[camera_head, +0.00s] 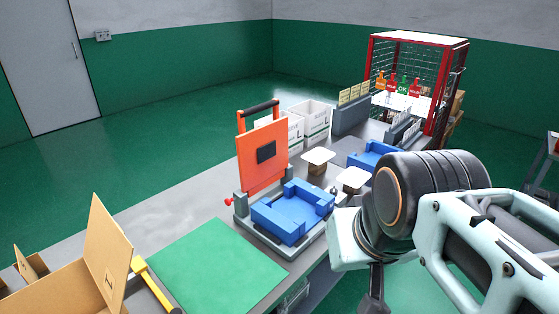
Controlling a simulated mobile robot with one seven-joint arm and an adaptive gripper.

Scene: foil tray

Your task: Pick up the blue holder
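A blue holder (268,219) with raised blocks sits on a grey fixture base (308,237) in the middle of the view. An upright orange panel (262,158) with a black handle stands behind it. A second blue holder (358,161) lies farther back on the bench, partly hidden by my arm. My gripper (374,303) shows only as a dark part at the bottom edge, right of the near holder and apart from it. Its fingertips are out of view, so I cannot tell if it is open or holding anything.
A green mat (205,265) lies on the bench at front left, beside an open cardboard box (70,280) and a yellow-handled tool (143,270). White-topped blocks (318,156), white boxes (312,117) and a red mesh rack (418,50) stand farther back.

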